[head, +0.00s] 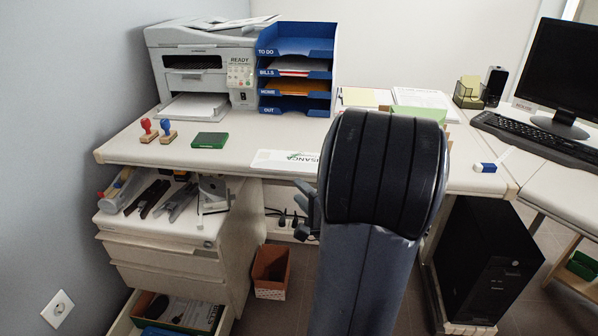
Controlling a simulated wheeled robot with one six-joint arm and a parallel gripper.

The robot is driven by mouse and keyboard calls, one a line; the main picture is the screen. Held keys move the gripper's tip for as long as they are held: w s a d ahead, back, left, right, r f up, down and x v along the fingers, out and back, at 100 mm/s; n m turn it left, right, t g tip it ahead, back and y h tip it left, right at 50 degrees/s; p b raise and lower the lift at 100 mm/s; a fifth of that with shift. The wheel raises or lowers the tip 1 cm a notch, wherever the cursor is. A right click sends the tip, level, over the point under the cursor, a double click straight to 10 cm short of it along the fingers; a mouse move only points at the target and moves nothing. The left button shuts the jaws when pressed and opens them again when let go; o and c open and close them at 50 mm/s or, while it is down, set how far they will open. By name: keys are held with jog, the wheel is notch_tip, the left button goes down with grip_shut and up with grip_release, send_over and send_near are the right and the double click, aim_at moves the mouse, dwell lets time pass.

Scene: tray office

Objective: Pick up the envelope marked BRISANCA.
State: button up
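The envelope marked BRISANCA (284,159) is white and lies flat on the desk near its front edge. My gripper (306,208) is mostly hidden behind my arm. Only a dark part of it shows left of the arm, in front of and below the desk edge, apart from the envelope. Whether it is open or shut does not show.
A printer (200,68) and blue letter tray (262,78) stand behind. Two stamps (148,131) and a green ink pad (209,140) lie left. A drawer unit (165,255) and a computer tower (487,262) stand below. A keyboard (540,138) is right.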

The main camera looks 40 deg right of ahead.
aim_at(294, 161)
jog(key=w+b, duration=0.1)
jog(key=w, duration=0.8)
jog(key=shift+w+d+r, duration=0.2)
jog(key=shift+w+d, duration=0.1)
jog(key=shift+d, duration=0.15)
jog(key=shift+c, duration=0.4)
grip_shut()
